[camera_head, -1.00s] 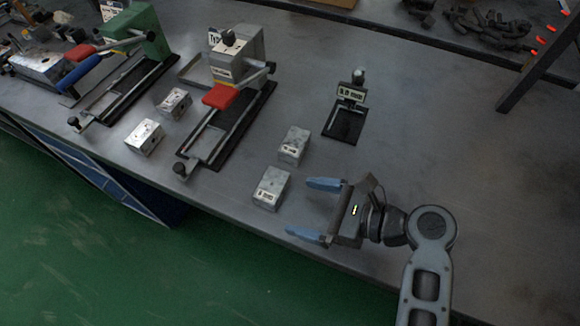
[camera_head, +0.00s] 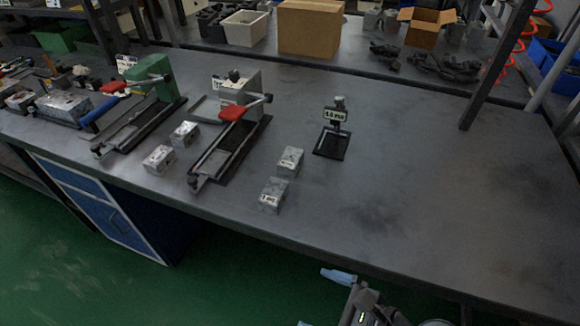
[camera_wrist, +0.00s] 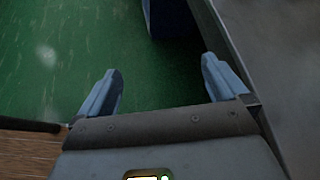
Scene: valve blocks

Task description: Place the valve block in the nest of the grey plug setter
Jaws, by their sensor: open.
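The grey plug setter (camera_head: 240,90) with a red handle pad stands mid-bench in the head view, its base frame running toward the front. Two silver valve blocks (camera_head: 273,194) (camera_head: 290,161) lie to its right, one behind the other. Two more blocks (camera_head: 158,160) (camera_head: 185,134) lie to its left, between it and a green press. My gripper (camera_head: 320,298) is low in the head view, off the bench's front edge. Its blue fingers are apart and empty; in the wrist view (camera_wrist: 163,85) only green floor and the bench's side show between them.
The green press (camera_head: 150,75) stands at the left. A small black stand with a label (camera_head: 333,140) is right of the blocks. The bench's right half is clear. A cardboard box (camera_head: 311,28) and a white bin (camera_head: 245,28) sit at the back. A dark post (camera_head: 490,75) rises at the right.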

